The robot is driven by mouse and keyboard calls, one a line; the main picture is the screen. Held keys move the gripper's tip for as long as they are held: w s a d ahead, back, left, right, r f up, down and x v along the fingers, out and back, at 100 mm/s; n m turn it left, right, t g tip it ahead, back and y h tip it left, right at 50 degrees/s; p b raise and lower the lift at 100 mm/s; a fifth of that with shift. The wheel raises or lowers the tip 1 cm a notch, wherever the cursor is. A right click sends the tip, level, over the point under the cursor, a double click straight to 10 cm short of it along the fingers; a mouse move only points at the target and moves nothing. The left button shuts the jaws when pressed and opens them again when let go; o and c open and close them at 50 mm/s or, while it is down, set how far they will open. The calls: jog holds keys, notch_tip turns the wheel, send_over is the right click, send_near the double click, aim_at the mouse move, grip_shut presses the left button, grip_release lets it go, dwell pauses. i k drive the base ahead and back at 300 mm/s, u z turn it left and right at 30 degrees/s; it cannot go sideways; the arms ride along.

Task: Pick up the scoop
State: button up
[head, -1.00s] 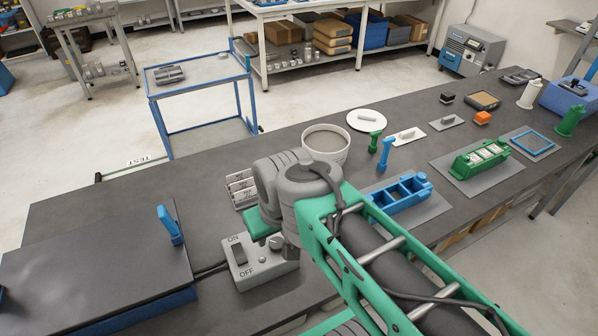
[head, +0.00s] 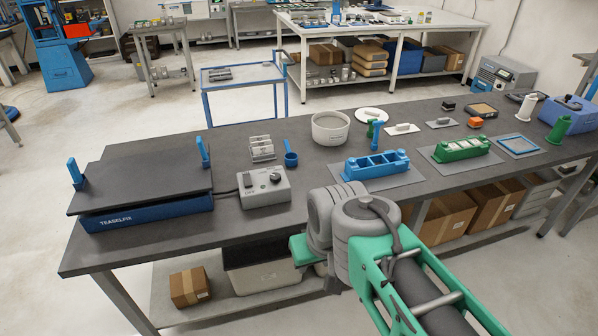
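The blue scoop (head: 291,156) stands out on the dark bench top in the head view, between a small rack of grey blocks and the blue mould. Its round bowl is nearer me and its thin handle points away, up in the picture. Nothing covers it. My grey and green arm reaches in from the lower right and ends in front of the bench's near edge, below and to the right of the scoop.
The control box (head: 264,188) is just nearer than the scoop, the rack (head: 262,149) left of it, the round tub (head: 330,128) behind right, and the blue mould (head: 376,166) right. A flat-topped blue machine (head: 150,213) fills the left. Bare bench lies between scoop and mould.

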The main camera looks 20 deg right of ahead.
aim_at(289, 153)
jog(key=z, duration=0.6)
jog(key=i, duration=1.15)
jog(key=u, duration=0.85)
jog(key=k, duration=0.3)
jog(key=z, duration=0.4)
jog(key=k, duration=0.1)
jog(key=u, duration=1.35)
jog(key=i, duration=0.75)
jog(key=z, duration=0.7)
